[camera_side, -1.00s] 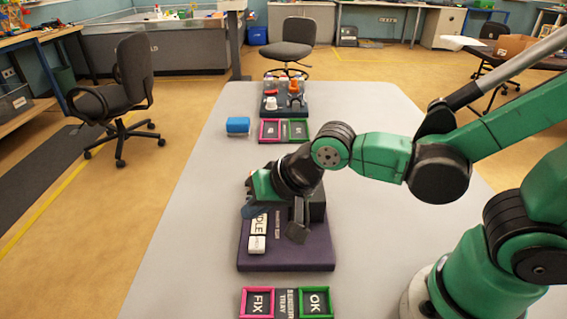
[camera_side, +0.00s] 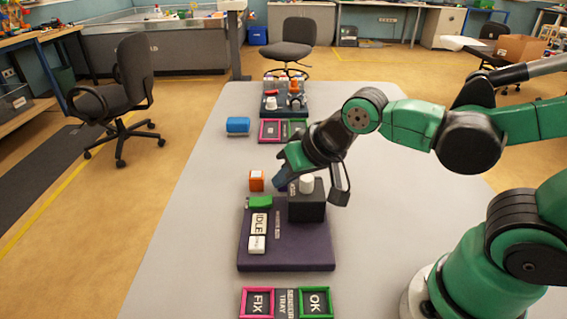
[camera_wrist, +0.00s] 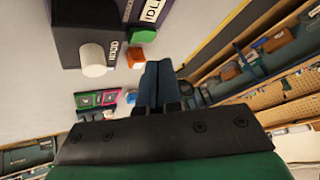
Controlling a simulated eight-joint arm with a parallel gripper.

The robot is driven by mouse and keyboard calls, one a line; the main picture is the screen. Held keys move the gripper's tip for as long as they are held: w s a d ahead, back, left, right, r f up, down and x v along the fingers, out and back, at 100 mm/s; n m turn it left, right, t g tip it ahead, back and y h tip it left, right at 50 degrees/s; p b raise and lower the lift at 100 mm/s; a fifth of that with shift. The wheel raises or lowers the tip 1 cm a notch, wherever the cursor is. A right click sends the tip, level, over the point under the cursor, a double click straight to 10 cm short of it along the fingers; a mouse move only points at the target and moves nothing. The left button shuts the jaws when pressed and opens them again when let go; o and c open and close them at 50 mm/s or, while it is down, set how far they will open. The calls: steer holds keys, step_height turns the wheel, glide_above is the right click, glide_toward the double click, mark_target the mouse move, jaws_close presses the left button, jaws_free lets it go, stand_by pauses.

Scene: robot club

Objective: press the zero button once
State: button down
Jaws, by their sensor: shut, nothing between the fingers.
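A purple board (camera_side: 285,256) lies on the table with a black box (camera_side: 306,210) at its far right corner. A white round button or knob (camera_side: 306,184) stands on the box; it also shows in the wrist view (camera_wrist: 94,60). The board also carries a green piece (camera_side: 260,202), a white "IDLE" plate (camera_side: 259,223) and a white block (camera_side: 257,244). I cannot read a zero mark on any of them. My gripper (camera_side: 280,180) is shut and empty, above the table beyond the board's far edge. In the wrist view its blue fingers (camera_wrist: 157,80) are together.
Pink and green trays "FIX" (camera_side: 257,316) and "OK" (camera_side: 315,316) lie in front. A blue object (camera_side: 238,125) and another dark board (camera_side: 284,110) are farther back. The table's left side is clear.

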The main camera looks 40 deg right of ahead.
steer(key=d, duration=0.2)
steer(key=s+d+r+n+h, duration=0.1)
steer(key=s+d+n, duration=0.1)
steer(key=d, duration=0.1)
steer(key=shift+d+r, duration=0.25)
steer(key=shift+d, duration=0.05)
steer(key=w+a+r+m+g, duration=0.2)
steer(key=a+r+m+g, duration=0.1)
steer(key=a+m, duration=0.15)
steer(key=r+m+g, duration=0.1)
steer(key=m+g, duration=0.3)
glide_above(256, 241)
steer(key=shift+f, duration=0.1)
step_height(256, 241, down, 14)
steer(key=shift+r, duration=0.15)
stand_by(0.5)
